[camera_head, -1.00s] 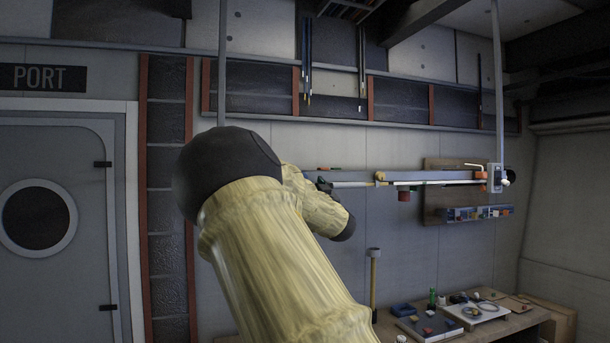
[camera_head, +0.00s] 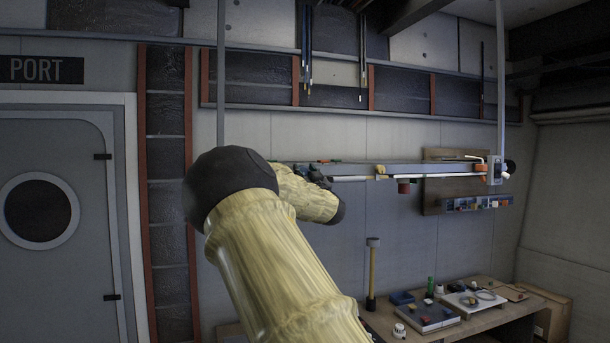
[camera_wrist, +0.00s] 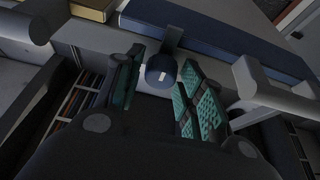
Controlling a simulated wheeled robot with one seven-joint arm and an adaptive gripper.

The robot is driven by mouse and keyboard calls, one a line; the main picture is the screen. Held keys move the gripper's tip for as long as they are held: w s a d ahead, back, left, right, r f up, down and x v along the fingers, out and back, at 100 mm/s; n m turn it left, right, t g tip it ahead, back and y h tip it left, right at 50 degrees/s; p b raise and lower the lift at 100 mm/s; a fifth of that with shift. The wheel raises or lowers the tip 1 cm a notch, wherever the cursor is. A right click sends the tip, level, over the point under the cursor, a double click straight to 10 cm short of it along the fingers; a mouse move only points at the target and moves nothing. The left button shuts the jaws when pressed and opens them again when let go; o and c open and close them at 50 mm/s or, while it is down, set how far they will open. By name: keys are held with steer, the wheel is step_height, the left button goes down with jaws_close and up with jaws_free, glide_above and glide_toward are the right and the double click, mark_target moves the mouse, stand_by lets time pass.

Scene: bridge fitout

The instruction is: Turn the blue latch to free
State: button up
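The blue latch (camera_wrist: 161,71) shows in the wrist view as a round dark-blue knob with a small white mark, beneath a grey strap-like piece (camera_wrist: 172,40). My gripper (camera_wrist: 162,88) is open, with one teal-padded finger to the left of the knob and the other to its right. There is a visible gap at the left; whether the right pad touches the knob I cannot tell. In the head view my gripper (camera_head: 320,178) is small and dark beside the long rail, and I cannot clearly make out the latch there.
A long horizontal rail (camera_head: 410,170) hangs between vertical poles, with an orange piece and a dark red piece (camera_head: 404,187) on it. In the wrist view, thick grey bars (camera_wrist: 270,95) flank the gripper. A workbench (camera_head: 490,322) with small items stands below right.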

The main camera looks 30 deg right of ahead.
steer(key=c, duration=0.5)
steer(key=shift+f+n+b, duration=0.1)
steer(key=shift+n+b, duration=0.3)
steer(key=shift+b, duration=0.15)
steer(key=shift+f+n+y+b, duration=0.1)
steer(key=shift+n+y+b, duration=0.5)
steer(key=shift+n+b, duration=0.15)
steer(key=shift+d+n+y+b, duration=0.1)
steer(key=shift+n+y+b, duration=0.4)
steer(key=shift+n+b, duration=0.65)
steer(key=n+y+b, duration=0.1)
steer(key=n, duration=0.2)
steer(key=n+y+b, duration=0.2)
steer(key=n, duration=0.1)
steer(key=shift+d+g, duration=0.1)
steer(key=shift+g, duration=0.2)
steer(key=n, duration=0.2)
steer(key=n+g+y+b, duration=0.1)
steer(key=n, duration=0.1)
steer(key=n+y+b, duration=0.1)
steer(key=n, duration=0.2)
steer(key=shift+r+g, duration=0.3)
steer(key=shift+g, duration=0.1)
steer(key=shift+n+g+y, duration=0.3)
steer(key=shift+n+g, duration=0.6)
steer(key=shift+n, duration=1.4)
